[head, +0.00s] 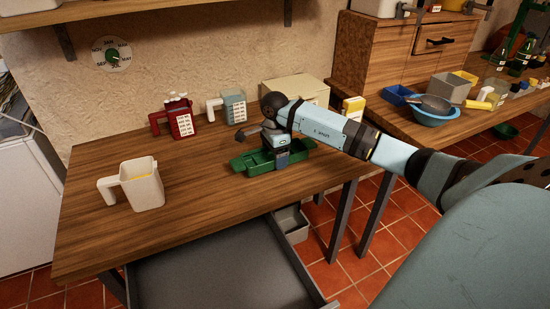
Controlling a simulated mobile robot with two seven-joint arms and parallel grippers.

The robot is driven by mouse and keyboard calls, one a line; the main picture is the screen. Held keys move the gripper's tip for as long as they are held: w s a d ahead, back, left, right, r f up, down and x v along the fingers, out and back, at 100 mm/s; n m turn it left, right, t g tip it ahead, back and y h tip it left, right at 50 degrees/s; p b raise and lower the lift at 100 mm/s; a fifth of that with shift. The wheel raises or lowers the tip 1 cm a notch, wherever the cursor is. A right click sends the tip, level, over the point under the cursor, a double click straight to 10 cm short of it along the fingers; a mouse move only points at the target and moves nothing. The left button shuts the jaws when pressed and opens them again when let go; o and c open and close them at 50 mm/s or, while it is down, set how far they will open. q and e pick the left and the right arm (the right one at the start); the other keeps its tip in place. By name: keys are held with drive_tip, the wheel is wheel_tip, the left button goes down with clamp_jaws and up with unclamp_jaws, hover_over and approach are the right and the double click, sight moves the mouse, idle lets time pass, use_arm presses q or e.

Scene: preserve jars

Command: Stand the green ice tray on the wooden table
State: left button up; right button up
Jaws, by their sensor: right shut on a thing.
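The green ice tray (248,162) is at the right part of the wooden table (205,198), in the head view. My right gripper (281,158) comes down over the tray from the right and is shut on it. The tray looks level and at the tabletop; I cannot tell whether its underside touches the wood. The gripper hides the middle of the tray, and its fingertips are hard to see. My left gripper is not in view.
A cream jug (143,186) stands at the table's left. A red container (181,120), a grey-blue jug (234,108) and a beige box (297,90) stand along the back. An open grey drawer (215,275) juts out below the front edge. The table's middle is clear.

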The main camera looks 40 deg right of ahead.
drive_tip(key=shift+f, duration=0.85)
drive_tip(key=o, duration=0.9)
drive_tip(key=shift+f, duration=0.15)
drive_tip(key=shift+c, duration=0.2)
wheel_tip(320, 180, up, 12)
drive_tip(key=shift+r+p, duration=0.2)
drive_tip(key=shift+p, duration=0.25)
